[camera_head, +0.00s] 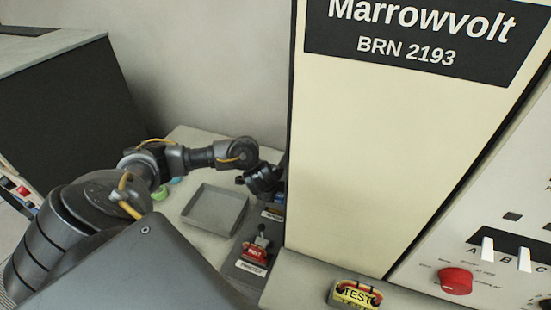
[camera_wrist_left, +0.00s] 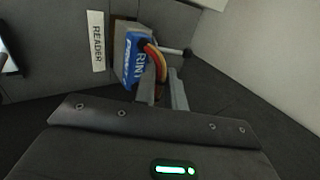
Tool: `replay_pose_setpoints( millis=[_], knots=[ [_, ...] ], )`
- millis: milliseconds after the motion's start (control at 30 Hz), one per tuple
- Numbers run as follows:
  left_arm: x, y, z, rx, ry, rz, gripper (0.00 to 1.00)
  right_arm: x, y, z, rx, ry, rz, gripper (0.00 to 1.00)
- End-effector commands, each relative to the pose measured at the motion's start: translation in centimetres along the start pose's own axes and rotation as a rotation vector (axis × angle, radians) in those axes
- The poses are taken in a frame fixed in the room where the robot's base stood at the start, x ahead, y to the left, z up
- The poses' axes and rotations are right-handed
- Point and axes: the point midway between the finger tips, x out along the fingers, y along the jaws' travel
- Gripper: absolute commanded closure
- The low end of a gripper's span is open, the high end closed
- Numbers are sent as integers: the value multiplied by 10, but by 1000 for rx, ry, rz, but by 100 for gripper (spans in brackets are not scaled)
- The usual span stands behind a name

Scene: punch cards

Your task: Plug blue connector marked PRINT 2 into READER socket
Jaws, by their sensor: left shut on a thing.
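The blue connector (camera_wrist_left: 136,60), with part of the word PRINT showing and red and yellow wires, is in the left wrist view. My left gripper (camera_wrist_left: 163,90) is shut on it; in the head view the gripper (camera_head: 264,183) is beside the cream cabinet. The READER label (camera_wrist_left: 97,41) is just left of the connector. A brown-edged socket (camera_wrist_left: 118,38) shows partly behind the connector, which hides most of it. I cannot tell whether the connector is seated in it. My right gripper is out of view.
A red connector (camera_head: 255,252) sits at a labelled socket nearer me. An empty grey tray (camera_head: 215,208) lies left of the sockets. The tall cream cabinet (camera_head: 375,150) bounds the right side of my left gripper.

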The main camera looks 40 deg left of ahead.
Motion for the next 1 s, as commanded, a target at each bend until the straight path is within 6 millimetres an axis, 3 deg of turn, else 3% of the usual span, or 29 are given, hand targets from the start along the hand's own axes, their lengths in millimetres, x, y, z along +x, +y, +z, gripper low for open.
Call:
replay_pose_setpoints(
  millis=[1000],
  knots=[
    [13, 8, 0, -1, 1, -2, 100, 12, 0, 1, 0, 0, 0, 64]
  ],
)
